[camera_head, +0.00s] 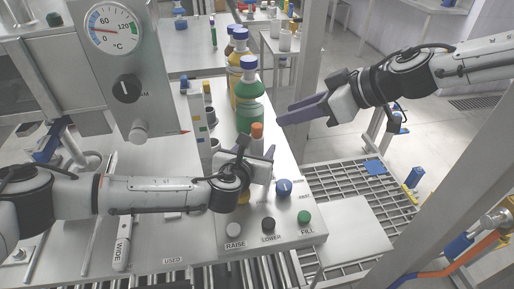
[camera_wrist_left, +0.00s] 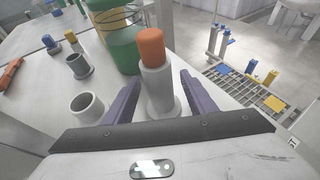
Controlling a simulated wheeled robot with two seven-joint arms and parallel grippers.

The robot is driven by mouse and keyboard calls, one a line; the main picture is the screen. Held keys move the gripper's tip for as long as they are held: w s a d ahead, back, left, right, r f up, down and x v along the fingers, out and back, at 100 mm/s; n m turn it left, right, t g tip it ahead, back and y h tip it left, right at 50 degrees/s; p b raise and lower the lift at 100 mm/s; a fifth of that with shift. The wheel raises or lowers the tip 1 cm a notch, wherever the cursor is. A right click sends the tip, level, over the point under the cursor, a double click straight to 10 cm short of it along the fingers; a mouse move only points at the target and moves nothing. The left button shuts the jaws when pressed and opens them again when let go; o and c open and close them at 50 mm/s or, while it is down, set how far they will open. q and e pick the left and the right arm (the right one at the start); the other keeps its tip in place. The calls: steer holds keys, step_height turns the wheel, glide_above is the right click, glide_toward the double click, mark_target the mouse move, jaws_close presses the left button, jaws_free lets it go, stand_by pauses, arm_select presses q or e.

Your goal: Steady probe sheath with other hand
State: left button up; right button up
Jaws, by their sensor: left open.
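A grey upright sleeve (camera_wrist_left: 157,92) with an orange top, which looks like the probe sheath, stands on the metal bench. Its orange top (camera_head: 257,131) shows in the head view, while my left gripper hides most of the grey part. My left gripper (camera_wrist_left: 155,98) is open, with one purple finger on each side of the sleeve. I cannot tell whether either finger touches it. My right gripper (camera_head: 281,115) is open and empty in the air, to the right of the green bottle and apart from the sleeve.
An open grey cup (camera_wrist_left: 87,107) stands left of the sleeve. The button panel (camera_head: 268,237) lies in front. A dial gauge (camera_head: 114,27) is upper left.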

arm_select(q)
steer(key=shift+w, duration=0.1)
steer(key=c, duration=1.1)
steer(key=shift+c, duration=0.2)
steer(key=shift+c, duration=0.5)
steer(key=shift+f, duration=0.15)
steer(key=o, duration=0.6)
steer(key=shift+c, duration=0.2)
jaws_close()
steer(key=shift+f, duration=0.1)
